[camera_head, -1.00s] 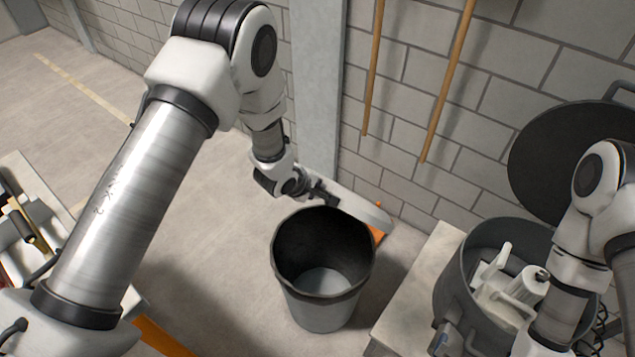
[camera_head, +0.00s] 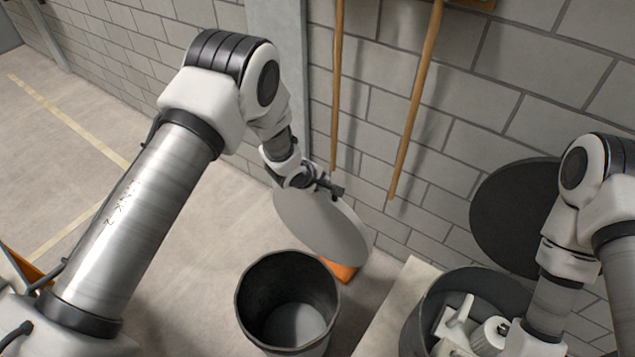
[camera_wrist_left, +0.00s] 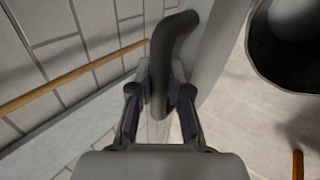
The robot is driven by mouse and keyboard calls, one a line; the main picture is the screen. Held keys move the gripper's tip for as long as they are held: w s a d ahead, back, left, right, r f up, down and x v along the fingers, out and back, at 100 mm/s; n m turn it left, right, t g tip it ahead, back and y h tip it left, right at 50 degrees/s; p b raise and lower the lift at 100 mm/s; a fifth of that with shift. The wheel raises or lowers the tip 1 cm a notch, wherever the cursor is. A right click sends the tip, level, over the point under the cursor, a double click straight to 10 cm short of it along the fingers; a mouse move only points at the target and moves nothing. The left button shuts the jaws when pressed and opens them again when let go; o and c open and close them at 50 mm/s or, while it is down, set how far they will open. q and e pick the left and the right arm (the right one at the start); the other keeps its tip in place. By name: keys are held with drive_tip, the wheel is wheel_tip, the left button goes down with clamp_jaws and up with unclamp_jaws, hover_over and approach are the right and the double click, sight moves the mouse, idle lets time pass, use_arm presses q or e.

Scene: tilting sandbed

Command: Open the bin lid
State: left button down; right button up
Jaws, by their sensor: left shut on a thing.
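The bin (camera_head: 243,290) is a grey round bucket at the bottom middle of the head view. Its mouth is uncovered and its dark inside shows. The lid (camera_head: 318,228) is a light grey disc, held steeply tilted behind the bin and apart from its rim. My left gripper (camera_head: 332,186) is above the bin at the lid's upper part. In the left wrist view, my left gripper (camera_wrist_left: 160,98) is shut on the lid's dark curved handle (camera_wrist_left: 163,48). The bin's rim (camera_wrist_left: 254,55) shows at the upper right there. My right arm shows at the right, but its gripper is out of frame.
A grey tub (camera_head: 418,318) with white parts inside stands at the lower right, a dark round lid (camera_head: 515,215) behind it. Wooden poles (camera_head: 416,100) hang along the block wall. An orange object (camera_head: 343,272) lies behind the bin. Floor left of the bin is clear.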

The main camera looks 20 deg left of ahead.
use_arm(q)
drive_tip(key=shift+r, duration=0.1)
drive_tip(key=c, duration=1.1)
unclamp_jaws()
drive_tip(key=v, duration=1.2)
